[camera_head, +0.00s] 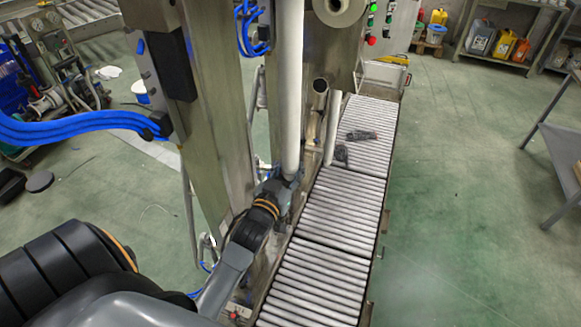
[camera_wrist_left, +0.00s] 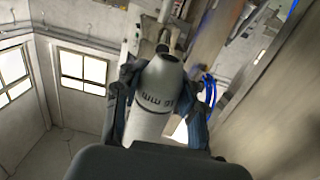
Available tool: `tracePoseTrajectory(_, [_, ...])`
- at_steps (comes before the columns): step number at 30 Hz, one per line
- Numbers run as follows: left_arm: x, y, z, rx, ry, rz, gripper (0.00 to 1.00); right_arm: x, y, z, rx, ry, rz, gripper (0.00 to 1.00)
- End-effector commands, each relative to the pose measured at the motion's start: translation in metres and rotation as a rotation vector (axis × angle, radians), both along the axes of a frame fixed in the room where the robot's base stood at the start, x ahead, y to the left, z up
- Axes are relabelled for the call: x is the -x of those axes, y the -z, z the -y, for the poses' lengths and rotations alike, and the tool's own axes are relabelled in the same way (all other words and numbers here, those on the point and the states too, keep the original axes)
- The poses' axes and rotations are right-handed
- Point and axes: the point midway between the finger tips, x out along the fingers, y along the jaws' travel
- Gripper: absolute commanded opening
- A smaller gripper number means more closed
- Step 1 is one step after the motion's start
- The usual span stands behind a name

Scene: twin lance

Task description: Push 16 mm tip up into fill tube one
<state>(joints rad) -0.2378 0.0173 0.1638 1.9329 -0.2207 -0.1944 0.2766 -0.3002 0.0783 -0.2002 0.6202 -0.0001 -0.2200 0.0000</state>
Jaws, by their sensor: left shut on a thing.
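The left gripper (camera_head: 283,192) is at the lower end of a long white fill tube (camera_head: 290,90) beside the steel column. In the left wrist view, the fingers of the left gripper (camera_wrist_left: 160,108) are shut on a pale grey, tapered tip (camera_wrist_left: 150,112) with "16 mm" printed on it. Its narrow end points up the picture, close to a dark round part; I cannot tell whether they touch. The tip is hidden by the gripper in the head view. A second, shorter white tube (camera_head: 333,128) hangs to the right. My right gripper is not in view.
A roller conveyor (camera_head: 325,235) runs along the right of the columns, with dark crumpled items (camera_head: 361,135) on it. The steel column (camera_head: 205,110) stands close to the left arm. Blue hoses (camera_head: 75,126) cross at the left.

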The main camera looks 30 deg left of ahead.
Motion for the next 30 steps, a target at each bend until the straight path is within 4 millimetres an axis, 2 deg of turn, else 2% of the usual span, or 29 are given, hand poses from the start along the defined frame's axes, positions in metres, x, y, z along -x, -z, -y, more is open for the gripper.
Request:
tracePoseTrajectory(1, [-0.001,-0.006,0.0,-0.003,0.0,0.014,0.0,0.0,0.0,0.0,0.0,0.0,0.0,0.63])
tracePoseTrajectory(9, [-0.002,-0.008,-0.001,-0.005,0.001,0.019,0.0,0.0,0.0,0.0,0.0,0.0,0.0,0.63])
tracePoseTrajectory(10, [-0.002,-0.009,-0.001,-0.005,0.001,0.019,0.39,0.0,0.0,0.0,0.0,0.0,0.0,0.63])
tracePoseTrajectory(14, [-0.001,-0.008,0.0,-0.004,0.001,0.016,0.66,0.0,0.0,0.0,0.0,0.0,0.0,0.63])
tracePoseTrajectory(25, [0.002,-0.004,0.0,-0.002,0.0,0.009,0.66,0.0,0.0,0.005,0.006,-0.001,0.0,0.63])
tracePoseTrajectory(30, [0.024,-0.004,0.005,-0.001,0.001,0.007,0.66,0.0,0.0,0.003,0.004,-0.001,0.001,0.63])
